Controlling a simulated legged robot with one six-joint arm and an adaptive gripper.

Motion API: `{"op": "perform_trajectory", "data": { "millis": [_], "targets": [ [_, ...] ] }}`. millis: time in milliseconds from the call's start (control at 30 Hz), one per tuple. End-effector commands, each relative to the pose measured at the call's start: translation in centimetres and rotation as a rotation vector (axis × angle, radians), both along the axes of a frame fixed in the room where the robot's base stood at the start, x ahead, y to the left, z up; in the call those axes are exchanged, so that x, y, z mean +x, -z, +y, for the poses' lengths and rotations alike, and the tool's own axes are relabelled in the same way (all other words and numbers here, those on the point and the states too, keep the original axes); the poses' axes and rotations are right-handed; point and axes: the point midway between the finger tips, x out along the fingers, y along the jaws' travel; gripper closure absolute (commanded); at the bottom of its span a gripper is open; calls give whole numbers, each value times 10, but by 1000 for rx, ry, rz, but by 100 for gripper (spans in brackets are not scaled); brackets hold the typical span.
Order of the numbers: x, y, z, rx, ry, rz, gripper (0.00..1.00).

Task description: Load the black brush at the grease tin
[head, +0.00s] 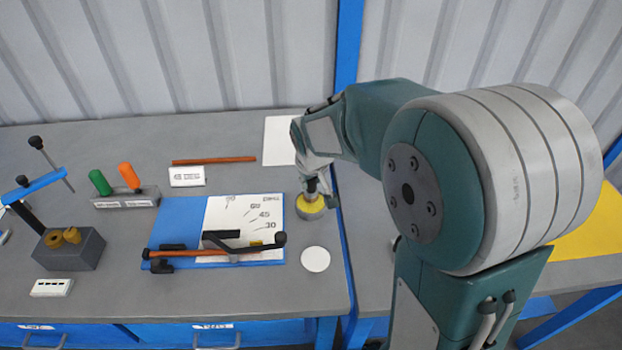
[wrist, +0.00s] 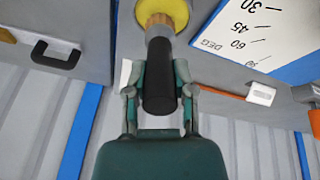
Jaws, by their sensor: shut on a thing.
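The black brush (wrist: 159,85) is held by its black handle between the fingers of my gripper (wrist: 159,92), with its tan bristles pointing away from the palm. The grease tin (head: 309,212) is a small round tin with yellow grease on top, standing on the bench right of the blue board. It also shows at the top of the wrist view (wrist: 177,10), cut off by the edge. My gripper (head: 318,187) is directly above the tin in the head view. The bristles overlap the yellow grease in the wrist view; I cannot tell how deep they sit.
The blue board (head: 282,215) carries an angle sheet and a lever tool. A white disc (head: 316,259) lies in front of the tin. A rack (head: 128,199) holds green and orange handles at left. A copper rod (head: 214,160) and white sheet (head: 279,142) lie behind.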

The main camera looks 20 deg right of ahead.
Motion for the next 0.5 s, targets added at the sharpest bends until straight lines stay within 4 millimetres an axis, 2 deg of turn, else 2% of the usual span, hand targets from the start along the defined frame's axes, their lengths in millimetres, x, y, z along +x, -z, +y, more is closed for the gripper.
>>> {"op": "perform_trajectory", "data": {
  "millis": [500],
  "targets": [
    [0,5,0,0,0,1,100]
  ]
}}
